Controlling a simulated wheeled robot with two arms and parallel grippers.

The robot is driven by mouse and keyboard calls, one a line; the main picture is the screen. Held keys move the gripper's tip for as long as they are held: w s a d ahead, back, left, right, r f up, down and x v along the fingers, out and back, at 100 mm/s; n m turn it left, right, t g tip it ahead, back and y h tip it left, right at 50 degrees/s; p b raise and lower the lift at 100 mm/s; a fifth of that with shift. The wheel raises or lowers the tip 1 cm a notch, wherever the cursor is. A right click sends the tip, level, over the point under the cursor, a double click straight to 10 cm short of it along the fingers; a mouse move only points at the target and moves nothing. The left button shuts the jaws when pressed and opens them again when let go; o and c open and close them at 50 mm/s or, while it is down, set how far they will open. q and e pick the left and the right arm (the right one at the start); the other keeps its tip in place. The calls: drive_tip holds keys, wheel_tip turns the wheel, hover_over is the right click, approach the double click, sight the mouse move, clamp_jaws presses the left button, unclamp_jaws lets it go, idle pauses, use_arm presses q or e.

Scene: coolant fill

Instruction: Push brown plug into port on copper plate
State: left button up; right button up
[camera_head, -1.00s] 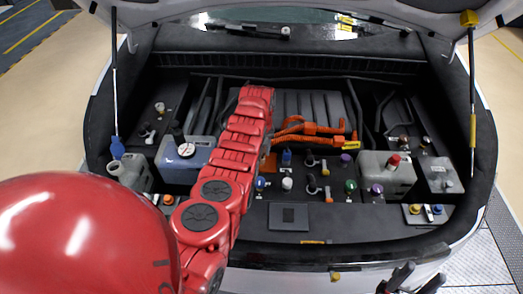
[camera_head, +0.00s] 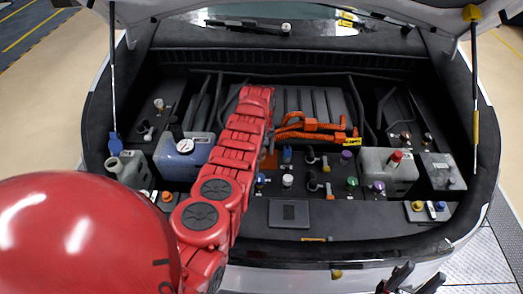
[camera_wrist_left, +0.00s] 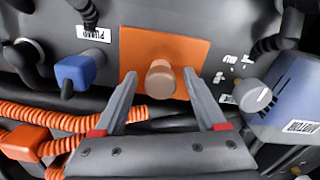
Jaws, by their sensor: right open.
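In the left wrist view, the brown plug (camera_wrist_left: 160,80) stands on the copper plate (camera_wrist_left: 190,52), near the plate's lower middle. How deep it sits in the port cannot be told. My left gripper (camera_wrist_left: 159,75) is open, with one finger on each side of the plug and a gap on both sides. In the head view, the plate shows as a small orange patch (camera_head: 269,161) beside my red left arm, which hides the plug and the left gripper. My right gripper (camera_head: 412,275) is open and empty at the bottom right, in front of the car's bumper.
A blue cap (camera_wrist_left: 76,70) is left of the plate and a blue tank (camera_wrist_left: 290,95) is right of it in the wrist view. Orange corrugated hoses (camera_wrist_left: 60,118) run below left. A grey tank with a red cap (camera_head: 388,172) stands at the bay's right.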

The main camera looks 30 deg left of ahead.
use_arm(q)
drive_tip(key=shift+r, duration=0.1)
drive_tip(key=shift+w+r, duration=0.1)
drive_tip(key=shift+r, duration=0.45)
wheel_tip(320, 180, up, 6)
drive_tip(key=b, duration=0.2)
drive_tip(key=shift+r+b, duration=0.1)
drive_tip(key=shift+b, duration=0.2)
wheel_tip(320, 180, up, 10)
drive_tip(key=shift+p, duration=0.3)
